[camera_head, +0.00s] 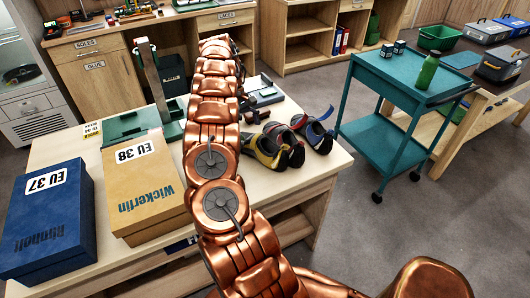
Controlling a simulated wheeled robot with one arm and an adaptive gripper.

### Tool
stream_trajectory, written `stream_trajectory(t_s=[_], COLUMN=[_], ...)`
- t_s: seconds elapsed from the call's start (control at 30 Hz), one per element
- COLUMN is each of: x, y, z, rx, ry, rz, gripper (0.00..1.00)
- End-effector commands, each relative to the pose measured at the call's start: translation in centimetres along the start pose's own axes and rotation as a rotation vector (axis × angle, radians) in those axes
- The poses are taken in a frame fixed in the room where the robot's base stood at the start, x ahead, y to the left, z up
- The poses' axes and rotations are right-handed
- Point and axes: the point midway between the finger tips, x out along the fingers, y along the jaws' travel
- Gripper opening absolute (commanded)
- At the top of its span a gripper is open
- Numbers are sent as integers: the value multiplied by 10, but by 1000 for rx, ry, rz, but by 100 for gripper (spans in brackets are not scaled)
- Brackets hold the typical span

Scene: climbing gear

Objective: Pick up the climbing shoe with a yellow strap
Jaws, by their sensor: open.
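Climbing shoes lie close together on the workbench (312,165), right of my arm. The left one (266,152) shows yellow along its side, with dark and red parts; I take it as the shoe with the yellow strap, though the strap itself is hard to make out. Beside it on the right is a dark shoe (315,134) with red and a blue strap standing up. My copper arm rises across the middle of the view, left of the shoes. My gripper is not visible; the arm's far end hides what lies behind it.
A blue EU 37 box (45,225) and a tan EU 38 box (145,190) stand on the bench's left. A green-based press (140,122) is behind them. Small dark items (262,95) lie behind the shoes. A teal cart (400,80) stands to the right.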

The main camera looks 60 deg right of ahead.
Motion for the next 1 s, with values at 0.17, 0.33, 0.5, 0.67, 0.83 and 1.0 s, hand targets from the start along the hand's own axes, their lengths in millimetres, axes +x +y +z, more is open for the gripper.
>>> stream_trajectory(t_s=[0.17, 0.33, 0.5, 0.67, 0.83, 1.0], x=[8, 14, 26, 46, 60, 61], y=[-2, -2, -2, -2, -1, -1], z=[1, 0, 2, 2, 1, 0], rx=[-4, -4, -2, -4, -2, -2], ry=[-2, -1, -3, -4, 0, 0], rz=[-3, -1, -2, -3, -1, 0], gripper=[100, 100, 100, 100, 100, 100])
